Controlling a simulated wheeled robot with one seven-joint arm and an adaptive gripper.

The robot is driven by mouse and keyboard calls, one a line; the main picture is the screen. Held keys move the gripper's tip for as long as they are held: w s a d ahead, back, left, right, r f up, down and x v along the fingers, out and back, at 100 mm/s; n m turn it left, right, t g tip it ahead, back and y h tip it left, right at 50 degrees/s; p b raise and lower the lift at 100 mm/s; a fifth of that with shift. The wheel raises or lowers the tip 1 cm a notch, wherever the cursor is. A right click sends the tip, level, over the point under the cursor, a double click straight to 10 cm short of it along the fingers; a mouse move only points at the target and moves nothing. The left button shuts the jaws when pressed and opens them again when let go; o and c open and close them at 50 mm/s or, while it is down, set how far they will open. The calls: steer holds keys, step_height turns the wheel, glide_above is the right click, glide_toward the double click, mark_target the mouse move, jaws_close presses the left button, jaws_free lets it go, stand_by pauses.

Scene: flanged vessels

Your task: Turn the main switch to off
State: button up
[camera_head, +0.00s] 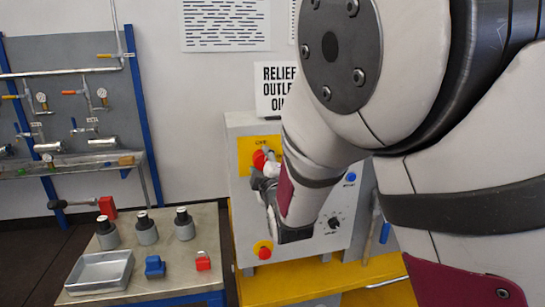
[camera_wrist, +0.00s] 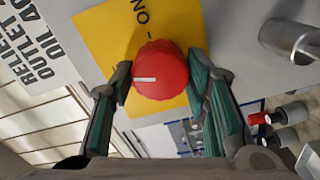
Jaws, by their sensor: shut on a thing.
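The main switch is a red round knob (camera_head: 259,159) on a yellow plate (camera_head: 244,156) at the upper left of the grey panel (camera_head: 238,199). My gripper (camera_head: 269,171) is at the knob and partly hides it. In the wrist view the red knob (camera_wrist: 170,85) sits between the two green-padded fingers of my gripper (camera_wrist: 160,78), which are shut on its sides. A white line on the knob points left in that view, while the "ON" label and its dash are above the knob.

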steer(key=shift+a+n+p, duration=0.1)
steer(key=shift+n+p, duration=1.1)
steer(key=shift+n, duration=0.6)
steer(key=shift+f, duration=0.1)
steer(key=o, duration=1.2)
steer(key=shift+c, duration=0.2)
steer(key=shift+s, duration=0.1)
steer(key=v, duration=1.2)
